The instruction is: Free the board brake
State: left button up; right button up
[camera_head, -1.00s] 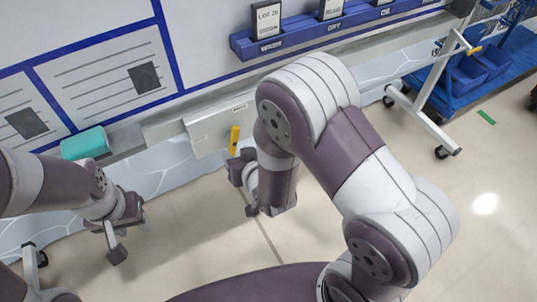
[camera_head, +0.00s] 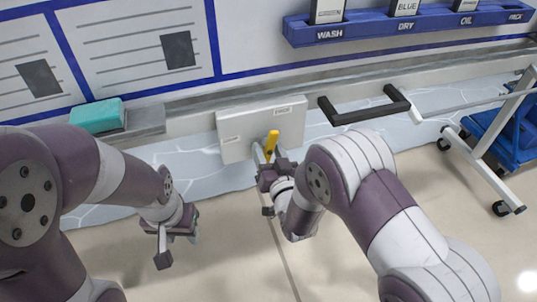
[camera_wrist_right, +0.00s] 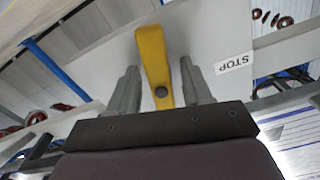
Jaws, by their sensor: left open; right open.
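A yellow brake lever (camera_head: 272,142) stands on a white panel (camera_head: 238,122) below the whiteboard. In the right wrist view the lever (camera_wrist_right: 152,50) has a dark pivot bolt, and a STOP label (camera_wrist_right: 234,63) is to its right. My right gripper (camera_head: 268,163) is open at the lever. In the right wrist view its fingers (camera_wrist_right: 159,75) are spread on both sides of the lever; contact cannot be told. My left gripper (camera_head: 179,247) is open and empty over the floor, left of the panel.
A blue rack (camera_head: 400,27) with labelled cards is on the board (camera_head: 130,40). A teal block (camera_head: 97,115) rests on the ledge at left. A black handle (camera_head: 365,113) and a white wheeled frame (camera_head: 495,130) are at right. The floor below the panel is clear.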

jog(key=shift+w, duration=0.15)
grip_shut()
jog(key=shift+r+n+p, duration=0.1)
jog(key=shift+n+p, duration=0.2)
jog(key=shift+n, duration=1.2)
grip_release()
